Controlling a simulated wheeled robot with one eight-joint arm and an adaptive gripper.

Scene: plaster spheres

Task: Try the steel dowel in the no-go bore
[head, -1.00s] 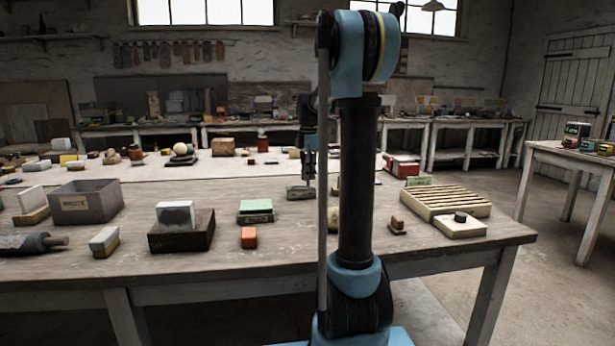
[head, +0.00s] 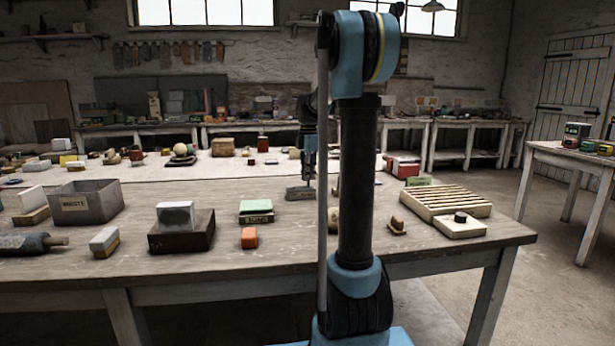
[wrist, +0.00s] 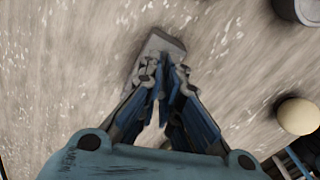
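My gripper (head: 306,184) reaches down over the far middle of the near bench, just above or at a small grey block (head: 296,195). In the wrist view my gripper's fingertips (wrist: 166,66) are close together and overlap the near end of the grey block (wrist: 163,42). I cannot tell whether they touch it or hold anything thin. No steel dowel shows clearly, and any between the fingers is hidden. No bore can be made out on the block, partly covered by my fingers.
A slatted wooden rack (head: 445,198) and a pale block with a dark knob (head: 460,225) stand at the right. A grey bin (head: 86,203), a dark box with a pale block (head: 182,235) and an orange block (head: 249,237) stand left. A pale ball (wrist: 297,116) is near my gripper.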

